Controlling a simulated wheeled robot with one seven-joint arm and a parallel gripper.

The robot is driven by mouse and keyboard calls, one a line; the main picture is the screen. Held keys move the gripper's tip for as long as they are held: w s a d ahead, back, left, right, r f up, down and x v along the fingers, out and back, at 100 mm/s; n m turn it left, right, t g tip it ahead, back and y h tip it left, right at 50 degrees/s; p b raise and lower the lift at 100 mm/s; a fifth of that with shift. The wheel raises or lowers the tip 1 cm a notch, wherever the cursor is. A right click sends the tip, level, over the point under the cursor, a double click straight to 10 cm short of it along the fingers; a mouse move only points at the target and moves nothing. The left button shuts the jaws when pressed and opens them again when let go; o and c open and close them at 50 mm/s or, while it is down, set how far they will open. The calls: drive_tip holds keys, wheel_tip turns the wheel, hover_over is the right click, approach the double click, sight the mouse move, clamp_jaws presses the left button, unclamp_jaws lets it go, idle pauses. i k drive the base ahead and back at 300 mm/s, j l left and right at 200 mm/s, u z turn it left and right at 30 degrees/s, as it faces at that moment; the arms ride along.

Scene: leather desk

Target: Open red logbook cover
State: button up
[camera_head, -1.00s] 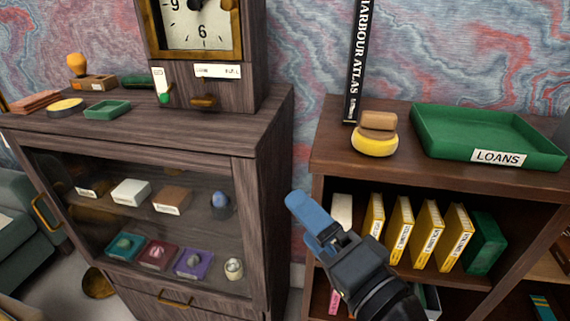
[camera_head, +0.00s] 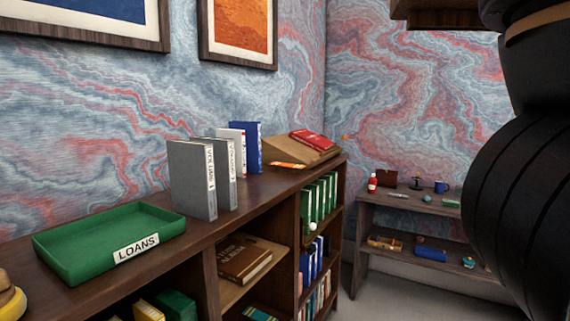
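A red book (camera_head: 312,139), which looks like the red logbook, lies on a sloped brown stand (camera_head: 298,151) at the far end of the bookcase top. Its cover looks closed, though it is small at this distance. Part of my arm fills the right edge of the view, well apart from the book. My gripper is outside the current view.
The bookcase top (camera_head: 240,216) also bears a green LOANS tray (camera_head: 72,268), grey volumes (camera_head: 190,180) and a blue book (camera_head: 252,146) left of the stand. A low shelf (camera_head: 400,200) with small items stands beyond. Bare floor (camera_head: 385,290) shows at lower right.

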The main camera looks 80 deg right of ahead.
sight(321, 140)
drive_tip(key=i+j+z, duration=0.1)
drive_tip(key=j+z, duration=0.3)
drive_tip(key=i+j+z, duration=0.1)
drive_tip(key=z, duration=0.25)
drive_tip(key=j, duration=0.1)
